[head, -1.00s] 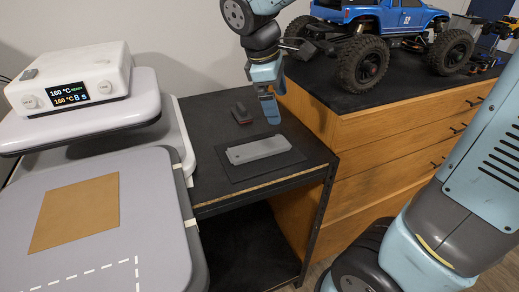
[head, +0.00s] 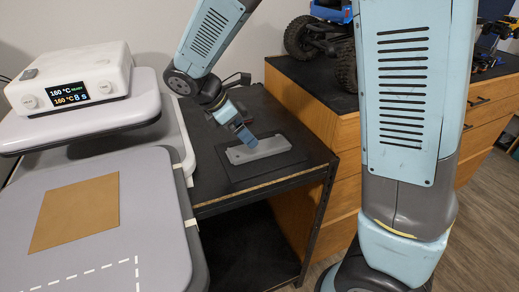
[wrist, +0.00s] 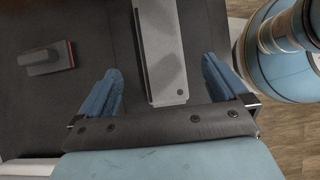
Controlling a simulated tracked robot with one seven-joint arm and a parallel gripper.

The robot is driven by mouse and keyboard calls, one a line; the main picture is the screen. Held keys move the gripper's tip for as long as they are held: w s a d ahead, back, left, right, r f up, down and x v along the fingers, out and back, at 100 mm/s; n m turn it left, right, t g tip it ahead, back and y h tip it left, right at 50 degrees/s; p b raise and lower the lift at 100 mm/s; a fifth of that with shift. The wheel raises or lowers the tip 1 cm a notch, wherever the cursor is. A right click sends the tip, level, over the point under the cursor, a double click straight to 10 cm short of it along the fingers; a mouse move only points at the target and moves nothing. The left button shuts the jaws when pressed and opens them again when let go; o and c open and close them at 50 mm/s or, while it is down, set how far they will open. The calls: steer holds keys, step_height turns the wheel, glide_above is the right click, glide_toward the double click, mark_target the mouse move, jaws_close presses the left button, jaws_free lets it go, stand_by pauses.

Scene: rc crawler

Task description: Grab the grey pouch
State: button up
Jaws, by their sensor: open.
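The grey pouch (head: 258,150) is a flat, long grey piece lying on a dark mat (head: 238,175) on the black side table. My gripper (head: 245,135) is above the pouch, toward its left half, pointing down at a tilt. In the wrist view the pouch (wrist: 163,50) runs up the middle of the picture. I cannot tell the exact height of the fingertips above the pouch.
A small dark block with a red edge (wrist: 45,58) lies on the table, left of the pouch in the wrist view. A heat press (head: 75,85) with a brown sheet (head: 75,213) on its plate stands left. A wooden drawer cabinet (head: 330,150) carrying a blue model truck adjoins the table's right.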

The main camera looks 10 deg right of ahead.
mark_target(259, 146)
steer(key=shift+x, duration=3.75)
steer(key=c, duration=1.1)
steer(key=shift+r, duration=0.15)
